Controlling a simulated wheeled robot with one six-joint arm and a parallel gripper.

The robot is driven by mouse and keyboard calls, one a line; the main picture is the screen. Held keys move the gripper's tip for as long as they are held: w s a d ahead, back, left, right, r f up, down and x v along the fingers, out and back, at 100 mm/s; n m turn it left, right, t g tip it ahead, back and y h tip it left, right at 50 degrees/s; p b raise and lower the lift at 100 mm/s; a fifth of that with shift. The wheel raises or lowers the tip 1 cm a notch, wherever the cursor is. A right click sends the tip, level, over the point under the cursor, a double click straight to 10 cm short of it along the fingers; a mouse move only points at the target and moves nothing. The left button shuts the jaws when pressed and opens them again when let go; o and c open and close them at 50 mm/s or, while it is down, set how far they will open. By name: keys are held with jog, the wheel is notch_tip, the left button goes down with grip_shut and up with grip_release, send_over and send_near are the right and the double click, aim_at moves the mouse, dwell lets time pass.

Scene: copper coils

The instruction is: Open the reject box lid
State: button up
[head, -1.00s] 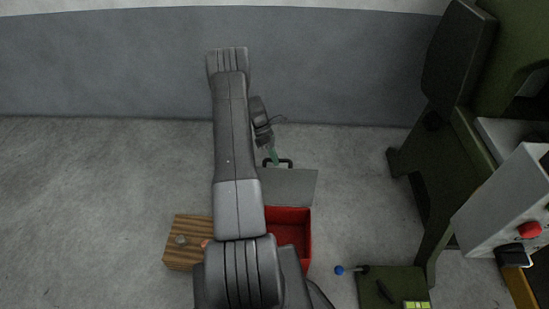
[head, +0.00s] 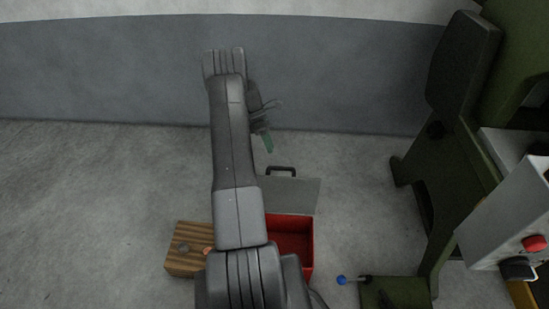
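The red reject box (head: 308,248) stands on the floor at the lower middle, partly hidden behind my arm. Its grey lid (head: 298,193) is swung open towards the wall, and I can see into the red interior. The lid's dark handle (head: 281,169) is at the lid's far edge. Nothing is visibly held.
A striped wooden block (head: 187,262) with small round pieces on top stands left of the box. A dark green machine (head: 440,210) with a control panel (head: 515,215) stands at right, with a blue-knobbed lever (head: 342,280) near its base. The grey wall is behind; floor at left is clear.

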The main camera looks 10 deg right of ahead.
jog(key=shift+v, duration=2.1)
jog(key=x, duration=1.3)
jog(key=shift+s+d+f, duration=0.15)
jog(key=shift+f, duration=0.1)
